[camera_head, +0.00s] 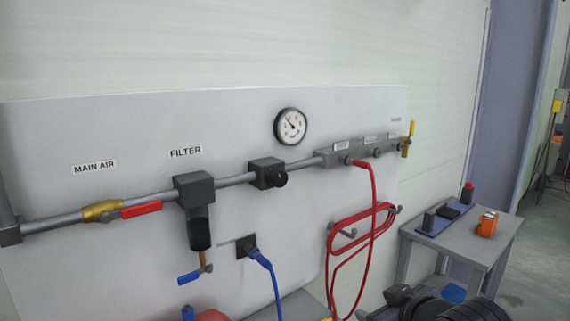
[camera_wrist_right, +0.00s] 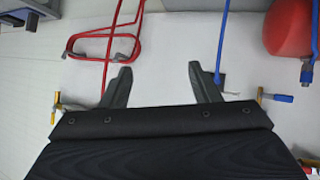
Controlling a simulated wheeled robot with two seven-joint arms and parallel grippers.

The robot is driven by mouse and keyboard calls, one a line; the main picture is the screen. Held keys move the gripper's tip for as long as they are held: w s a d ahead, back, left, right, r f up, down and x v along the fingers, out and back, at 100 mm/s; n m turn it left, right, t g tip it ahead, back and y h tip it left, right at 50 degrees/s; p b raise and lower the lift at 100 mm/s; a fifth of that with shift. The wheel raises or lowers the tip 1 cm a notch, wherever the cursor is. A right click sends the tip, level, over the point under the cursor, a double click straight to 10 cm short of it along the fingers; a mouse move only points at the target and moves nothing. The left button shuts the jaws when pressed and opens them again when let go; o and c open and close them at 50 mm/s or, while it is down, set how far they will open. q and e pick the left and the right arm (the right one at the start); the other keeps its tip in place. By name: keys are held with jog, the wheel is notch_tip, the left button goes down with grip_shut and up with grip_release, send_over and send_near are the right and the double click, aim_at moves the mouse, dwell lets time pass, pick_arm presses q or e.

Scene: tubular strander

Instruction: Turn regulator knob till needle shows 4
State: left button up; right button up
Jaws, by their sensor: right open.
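The regulator (camera_head: 266,172) is a dark grey block on the pipe, with a black round knob (camera_head: 280,179) on its front right. A round white pressure gauge (camera_head: 290,126) sits above it on the panel; its needle points to the upper left, and its numbers are too small to read. My right gripper (camera_head: 400,296) is low at the bottom right, well below and right of the knob. In the right wrist view its two fingers (camera_wrist_right: 163,84) are apart with nothing between them. The knob does not show there. My left gripper is not in view.
A red hose (camera_head: 371,220) hangs on hooks between knob and right gripper. A blue hose (camera_head: 269,268) is plugged in below the regulator. The filter (camera_head: 195,190) and red main-air lever (camera_head: 141,210) are left. A side table (camera_head: 470,252) stands right. A red tank (camera_wrist_right: 290,25) is low.

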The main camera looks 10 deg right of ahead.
jog(key=w+a+r+n+t+y+p, duration=0.25)
jog(key=w+a+r+n, duration=0.35)
jog(key=w+r, duration=0.45)
jog(key=n+t+y, duration=0.2)
jog(key=n+y, duration=0.1)
jog(key=y, duration=0.2)
send_near(281, 179)
jog(key=w, duration=0.1)
jog(key=x, duration=0.3)
jog(key=b+x, duration=0.1)
jog(key=x, duration=0.2)
jog(key=shift+w+a, duration=0.15)
jog(key=shift+a, duration=0.3)
jog(key=shift+w+a+h, duration=0.25)
jog(key=shift+w+a, duration=0.05)
jog(key=shift+w, duration=0.3)
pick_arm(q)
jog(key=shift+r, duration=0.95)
pick_arm(e)
jog(key=c, duration=1)
jog(key=shift+m, duration=0.5)
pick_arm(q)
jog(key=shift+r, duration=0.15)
pick_arm(e)
jog(key=o, duration=1)
